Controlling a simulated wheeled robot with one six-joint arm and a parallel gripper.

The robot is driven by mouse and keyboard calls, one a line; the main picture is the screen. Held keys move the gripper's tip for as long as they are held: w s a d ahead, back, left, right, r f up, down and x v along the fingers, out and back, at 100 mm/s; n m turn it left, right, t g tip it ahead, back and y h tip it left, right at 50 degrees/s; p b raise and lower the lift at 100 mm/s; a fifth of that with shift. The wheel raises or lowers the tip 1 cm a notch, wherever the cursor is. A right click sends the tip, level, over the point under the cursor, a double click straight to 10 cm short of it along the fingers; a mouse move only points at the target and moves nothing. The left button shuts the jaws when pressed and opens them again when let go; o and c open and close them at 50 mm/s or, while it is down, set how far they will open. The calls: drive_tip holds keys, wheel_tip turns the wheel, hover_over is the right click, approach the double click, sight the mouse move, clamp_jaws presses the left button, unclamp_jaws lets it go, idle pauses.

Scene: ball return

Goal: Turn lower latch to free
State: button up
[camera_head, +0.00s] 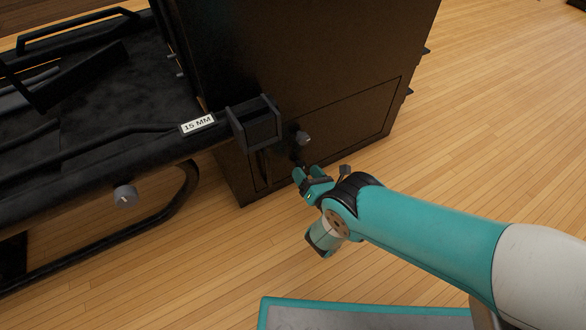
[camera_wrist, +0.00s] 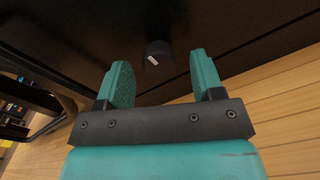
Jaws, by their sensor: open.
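The black cabinet (camera_head: 300,60) has a low door panel (camera_head: 350,120) with a grey knob-like latch (camera_head: 303,138) near its left side. In the wrist view, a dark round latch (camera_wrist: 158,52) with a short white mark sits close to the panel's lower edge; it looks like the lower latch. My gripper (camera_head: 309,173) is open and empty, in front of the panel below the grey latch. In the wrist view, the dark latch lies between and beyond the fingertips (camera_wrist: 160,65). I cannot tell whether they touch it. In the head view, my gripper largely hides the lower latch.
A black bracket (camera_head: 254,122) juts from the cabinet above left of my gripper. A black frame with a "15 MM" label (camera_head: 198,124) and a grey knob (camera_head: 125,196) stands at left. Wooden floor (camera_head: 480,130) is clear to the right.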

drive_tip(key=shift+x, duration=1.05)
drive_tip(key=shift+c, duration=0.2)
drive_tip(key=c, duration=0.9)
